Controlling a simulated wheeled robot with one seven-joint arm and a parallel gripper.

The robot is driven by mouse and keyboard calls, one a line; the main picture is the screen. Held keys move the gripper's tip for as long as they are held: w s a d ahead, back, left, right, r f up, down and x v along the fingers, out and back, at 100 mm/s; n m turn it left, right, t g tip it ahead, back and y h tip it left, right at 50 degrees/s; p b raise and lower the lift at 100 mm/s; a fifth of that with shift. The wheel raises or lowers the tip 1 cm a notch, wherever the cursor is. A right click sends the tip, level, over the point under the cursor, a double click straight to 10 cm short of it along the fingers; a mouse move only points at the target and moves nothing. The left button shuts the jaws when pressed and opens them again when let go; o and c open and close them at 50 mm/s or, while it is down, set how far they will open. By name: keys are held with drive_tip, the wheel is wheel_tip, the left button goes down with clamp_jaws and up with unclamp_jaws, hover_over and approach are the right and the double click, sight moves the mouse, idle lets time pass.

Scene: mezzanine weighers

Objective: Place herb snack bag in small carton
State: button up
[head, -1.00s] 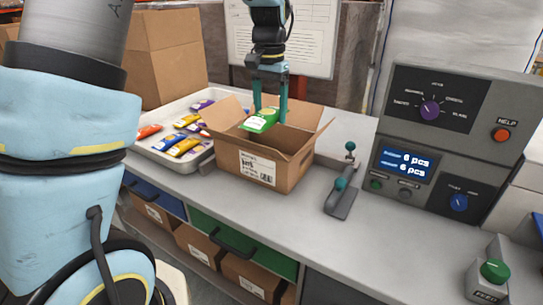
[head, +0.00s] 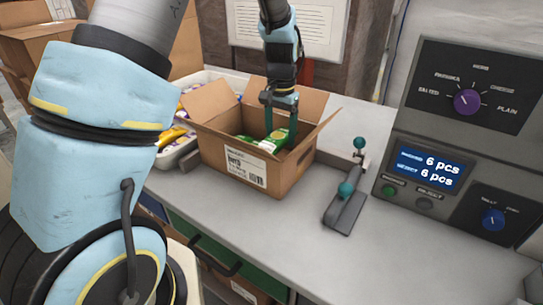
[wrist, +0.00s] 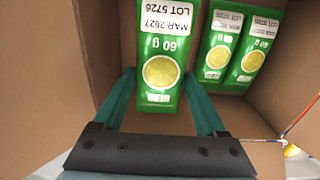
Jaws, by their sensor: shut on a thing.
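The small carton (head: 236,161) is a brown open box with a white label and raised flaps, standing on the grey counter. My gripper (head: 280,134) reaches down into it from above, shut on a green herb snack bag (head: 272,143). In the wrist view, the held bag (wrist: 163,55) lies between the two teal fingers of my gripper (wrist: 161,78). It has a yellow round mark and the print "60 g". Two more green bags (wrist: 221,48) (wrist: 255,52) lie side by side in the carton, right of the held one. Whether the held bag touches the carton floor is unclear.
A white tray (head: 176,160) of colourful bags stands left of the carton, partly hidden by my arm. A control panel (head: 470,80) with a display reading 6 pcs is farther right. The counter (head: 270,225) in front is clear.

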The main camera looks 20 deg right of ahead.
sight(280, 133)
wheel_tip(280, 133, down, 7)
drive_tip(key=shift+f+p, duration=0.2)
drive_tip(key=shift+p, duration=0.7)
drive_tip(key=shift+f, duration=0.1)
drive_tip(key=o, duration=1.3)
wheel_tip(280, 133, up, 12)
drive_tip(key=b, duration=0.3)
drive_tip(key=shift+b, duration=0.35)
